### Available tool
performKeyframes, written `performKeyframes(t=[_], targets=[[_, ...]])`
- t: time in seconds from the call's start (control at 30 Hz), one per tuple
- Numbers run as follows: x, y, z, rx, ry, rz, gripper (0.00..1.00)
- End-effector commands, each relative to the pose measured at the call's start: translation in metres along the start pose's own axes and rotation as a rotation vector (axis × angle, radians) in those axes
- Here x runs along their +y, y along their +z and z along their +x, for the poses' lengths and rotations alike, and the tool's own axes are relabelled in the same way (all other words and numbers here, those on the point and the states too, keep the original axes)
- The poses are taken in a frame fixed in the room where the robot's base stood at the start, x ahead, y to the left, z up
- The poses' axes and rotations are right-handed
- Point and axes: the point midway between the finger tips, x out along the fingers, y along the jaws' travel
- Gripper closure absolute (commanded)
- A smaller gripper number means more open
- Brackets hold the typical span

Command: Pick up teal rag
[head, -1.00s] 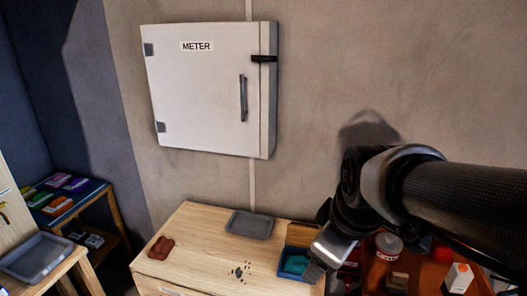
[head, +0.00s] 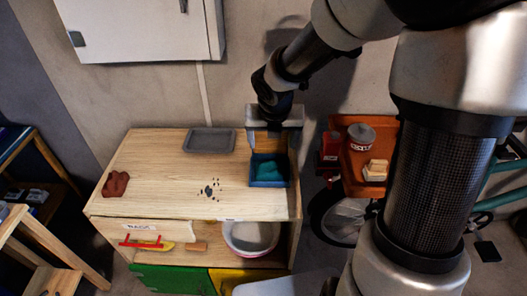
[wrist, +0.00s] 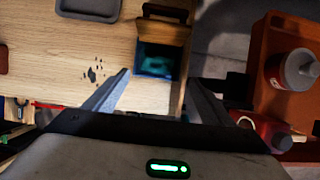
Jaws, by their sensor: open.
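The teal rag (head: 268,171) lies in a small blue open box (head: 268,184) at the right end of the wooden cabinet top. The rag also shows in the wrist view (wrist: 157,58), dim and in shadow inside the box. My gripper (wrist: 155,85) is open and empty, its two fingers spread to either side, with the box beyond and between them. In the head view my gripper (head: 275,115) hangs above and behind the box, apart from the rag; its fingers are hard to make out there.
A grey tray (head: 210,141), a red-brown cloth (head: 115,184) and dark crumbs (head: 212,190) are on the wooden top (head: 160,165). An orange cart (head: 355,165) with a lidded can (head: 361,138) stands close on the right. A white meter box (head: 140,30) hangs above.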

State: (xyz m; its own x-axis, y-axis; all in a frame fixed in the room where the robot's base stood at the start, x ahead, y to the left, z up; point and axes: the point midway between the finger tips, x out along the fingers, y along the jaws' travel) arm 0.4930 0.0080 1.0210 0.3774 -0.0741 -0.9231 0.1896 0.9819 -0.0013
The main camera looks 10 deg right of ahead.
Motion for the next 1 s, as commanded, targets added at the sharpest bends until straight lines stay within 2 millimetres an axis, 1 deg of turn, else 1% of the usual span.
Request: performKeyframes(t=[0.03, 0.1, 0.3, 0.4, 0.5, 0.67, 0.73, 1.0], targets=[[0.001, -0.004, 0.018, 0.004, 0.002, -0.002, 0.23], [0.001, -0.004, 0.034, 0.004, 0.001, 0.001, 0.23], [0.001, -0.003, 0.076, 0.003, 0.0, 0.002, 0.23], [0.001, -0.003, 0.092, 0.003, 0.0, 0.003, 0.23], [0.001, -0.002, 0.101, 0.002, 0.0, 0.005, 0.23], [0.0, -0.001, 0.107, 0.001, -0.001, 0.006, 0.23], [0.001, -0.002, 0.112, 0.002, -0.001, 0.005, 0.23], [0.004, 0.0, 0.152, 0.002, 0.0, 0.006, 0.23]])
